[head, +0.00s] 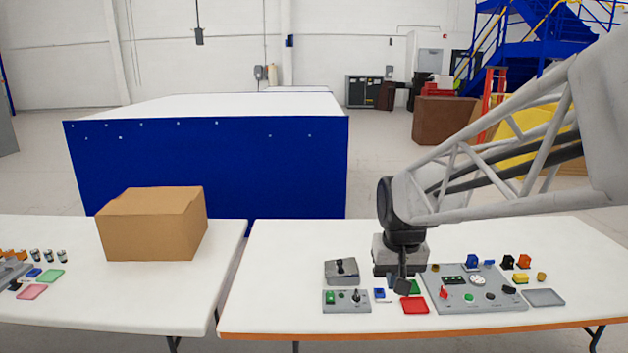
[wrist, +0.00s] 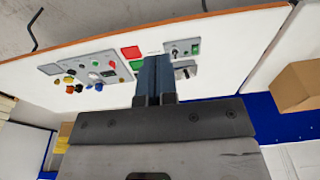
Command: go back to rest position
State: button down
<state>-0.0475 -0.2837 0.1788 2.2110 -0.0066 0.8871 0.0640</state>
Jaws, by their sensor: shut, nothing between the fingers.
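My gripper (head: 402,285) hangs above the right-hand white table, pointing down, just left of the large grey task board. Its dark fingers are together with nothing between them; they show shut in the wrist view (wrist: 154,75). A red tray (head: 414,305) lies just below and right of the fingertips. A green piece (head: 413,287) is partly hidden behind the fingers. The grey task board (head: 470,300) carries several small parts, among them a red piece and a round white dial. I cannot tell the exact gap between the fingertips and the table.
A small grey control box (head: 346,301) and a grey box with a black knob (head: 342,272) stand left of the gripper. A grey tray (head: 544,297) lies at the right. A cardboard box (head: 152,224) sits on the left table. The right table's left part is clear.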

jog(key=s+d, duration=0.2)
jog(key=s, duration=1.9)
jog(key=shift+d+t, duration=0.35)
jog(key=shift+t, duration=0.05)
jog(key=shift+r, duration=0.1)
